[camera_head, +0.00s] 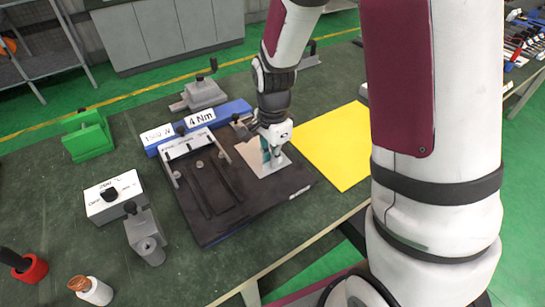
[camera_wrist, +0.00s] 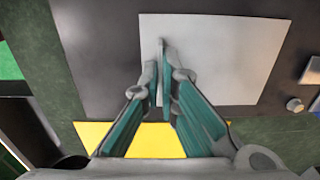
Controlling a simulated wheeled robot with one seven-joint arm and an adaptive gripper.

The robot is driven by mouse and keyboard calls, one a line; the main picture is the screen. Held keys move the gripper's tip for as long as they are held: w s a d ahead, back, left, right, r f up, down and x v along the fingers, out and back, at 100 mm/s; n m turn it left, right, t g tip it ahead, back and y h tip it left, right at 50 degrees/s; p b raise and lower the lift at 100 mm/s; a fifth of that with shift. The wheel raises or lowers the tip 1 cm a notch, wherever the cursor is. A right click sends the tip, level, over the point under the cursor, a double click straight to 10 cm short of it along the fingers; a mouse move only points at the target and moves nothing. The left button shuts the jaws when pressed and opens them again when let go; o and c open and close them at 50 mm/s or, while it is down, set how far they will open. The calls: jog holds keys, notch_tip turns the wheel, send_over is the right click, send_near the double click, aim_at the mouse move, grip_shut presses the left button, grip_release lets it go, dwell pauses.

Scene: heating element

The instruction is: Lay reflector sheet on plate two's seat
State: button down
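The reflector sheet (camera_head: 272,167) is a thin pale square at the right part of a dark board (camera_head: 222,232). It also shows in the wrist view (camera_wrist: 225,60), under my fingers. My gripper (camera_head: 270,158) points down over it. Any seat beneath the sheet is hidden. The left part of the board carries dark rails and small posts.
A yellow mat (camera_head: 335,143) lies right of the board. A blue bar (camera_head: 215,118) labelled 4 Nm lies behind it. A white switch box (camera_head: 113,200), a grey clamp (camera_head: 146,238) and a green block (camera_head: 88,138) stand left. A grey vise (camera_head: 203,95) stands behind.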

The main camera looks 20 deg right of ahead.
jog(key=shift+f, duration=0.15)
jog(key=c, duration=1.8)
grip_release()
notch_tip(320, 180, up, 12)
jog(key=s+r+n+t, duration=0.2)
jog(key=s+r+n, duration=0.3)
jog(key=s+n, duration=0.3)
jog(key=s+r+n+t, duration=0.2)
jog(key=s+r+n, duration=0.4)
jog(key=s, duration=0.7)
jog(key=shift+d+r+n, duration=0.15)
jog(key=shift+r+n, duration=0.05)
jog(key=shift+n, duration=0.7)
jog(key=shift+r+p, duration=0.1)
jog(key=shift+p, duration=0.25)
